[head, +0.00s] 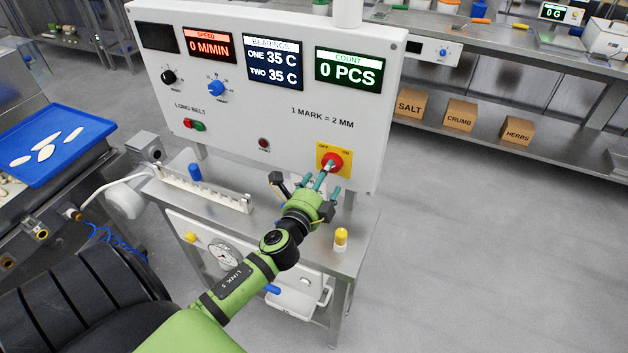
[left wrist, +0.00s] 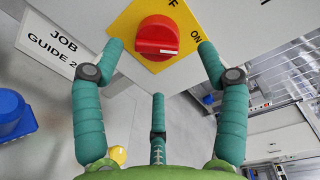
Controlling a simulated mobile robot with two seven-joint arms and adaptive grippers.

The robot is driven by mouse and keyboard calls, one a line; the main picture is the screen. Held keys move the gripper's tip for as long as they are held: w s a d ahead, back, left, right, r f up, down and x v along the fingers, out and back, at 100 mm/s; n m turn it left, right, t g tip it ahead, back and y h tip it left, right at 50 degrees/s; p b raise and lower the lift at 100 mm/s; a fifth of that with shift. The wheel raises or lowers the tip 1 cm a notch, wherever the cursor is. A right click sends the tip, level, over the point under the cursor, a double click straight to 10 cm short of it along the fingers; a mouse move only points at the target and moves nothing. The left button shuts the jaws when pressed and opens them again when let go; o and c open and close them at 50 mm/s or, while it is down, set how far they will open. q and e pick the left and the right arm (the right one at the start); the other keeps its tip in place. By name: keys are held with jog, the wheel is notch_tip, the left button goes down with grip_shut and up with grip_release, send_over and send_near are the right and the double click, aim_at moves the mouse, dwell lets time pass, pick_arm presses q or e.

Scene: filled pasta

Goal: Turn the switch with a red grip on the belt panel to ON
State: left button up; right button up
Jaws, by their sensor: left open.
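The switch's red grip (head: 332,161) sits on a yellow plate (head: 322,148) low on the right of the white belt panel (head: 270,125). The plate reads OFF at upper left and ON at upper right. My left gripper (head: 322,180), on the green arm, is in front of the switch, with its teal fingers spread. In the left wrist view, the red grip (left wrist: 157,38) lies between the tips of my two side fingers (left wrist: 161,47), with gaps on both sides. A third finger is below it. I cannot tell the grip's exact setting. My right gripper is not in view.
Black (head: 168,77) and blue (head: 217,88) knobs and displays are on the panel's left and top. A yellow-capped item (head: 341,239) and blue piece (head: 194,172) stand on the ledge below. A blue tray (head: 50,145) is at left. The floor at right is clear.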

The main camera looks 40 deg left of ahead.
pick_arm(q)
jog(key=v, duration=0.8)
jog(key=shift+w+d+r, duration=0.1)
